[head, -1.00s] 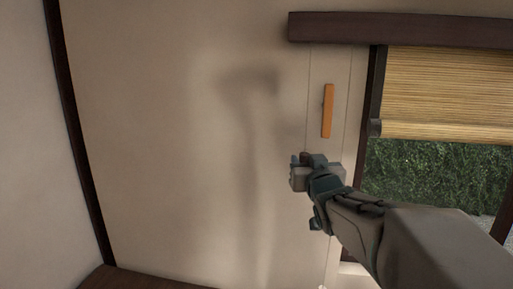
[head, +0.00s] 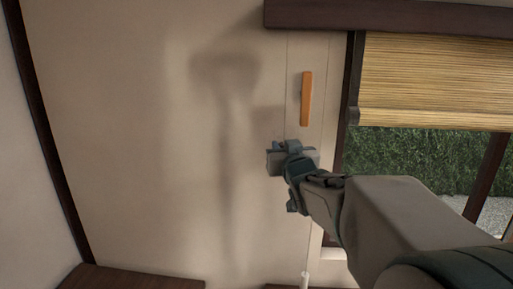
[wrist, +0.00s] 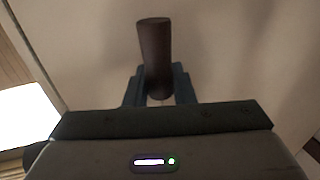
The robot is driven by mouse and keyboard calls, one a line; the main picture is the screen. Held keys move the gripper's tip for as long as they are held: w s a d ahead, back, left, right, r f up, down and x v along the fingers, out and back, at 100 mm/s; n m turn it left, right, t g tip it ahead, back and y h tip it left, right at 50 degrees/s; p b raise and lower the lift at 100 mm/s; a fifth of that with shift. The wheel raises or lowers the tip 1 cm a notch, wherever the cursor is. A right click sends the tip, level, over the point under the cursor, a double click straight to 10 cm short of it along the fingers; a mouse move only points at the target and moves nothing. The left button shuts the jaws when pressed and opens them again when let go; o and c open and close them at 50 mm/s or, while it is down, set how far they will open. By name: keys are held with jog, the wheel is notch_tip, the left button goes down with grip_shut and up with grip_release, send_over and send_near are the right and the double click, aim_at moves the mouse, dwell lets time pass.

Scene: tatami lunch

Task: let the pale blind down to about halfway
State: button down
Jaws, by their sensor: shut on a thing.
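A bamboo-coloured slatted blind (head: 437,80) hangs over the window at the right of the head view, its lower edge partway down. It is the only blind I see. My gripper (head: 284,150) is up against the wall strip left of the window, below an orange pull (head: 306,98). In the wrist view, my gripper (wrist: 158,88) is shut on a dark brown cylindrical pull (wrist: 154,48), which stands upright between the fingers. In the head view this pull is hidden by the gripper. Thin cord-like lines run down the strip.
A dark wooden header (head: 400,24) spans the top. A dark post (head: 352,80) stands at the blind's left edge. A small white piece (head: 305,280) is low on the strip, and a brown wooden ledge (head: 135,280) is at the bottom left. The plain wall to the left is clear.

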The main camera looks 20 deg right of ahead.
notch_tip(320, 180, down, 22)
jog(key=b, duration=2.3)
jog(key=shift+f+b, duration=0.2)
jog(key=shift+b, duration=0.15)
jog(key=c, duration=1.3)
grip_release()
jog(key=shift+o, duration=0.2)
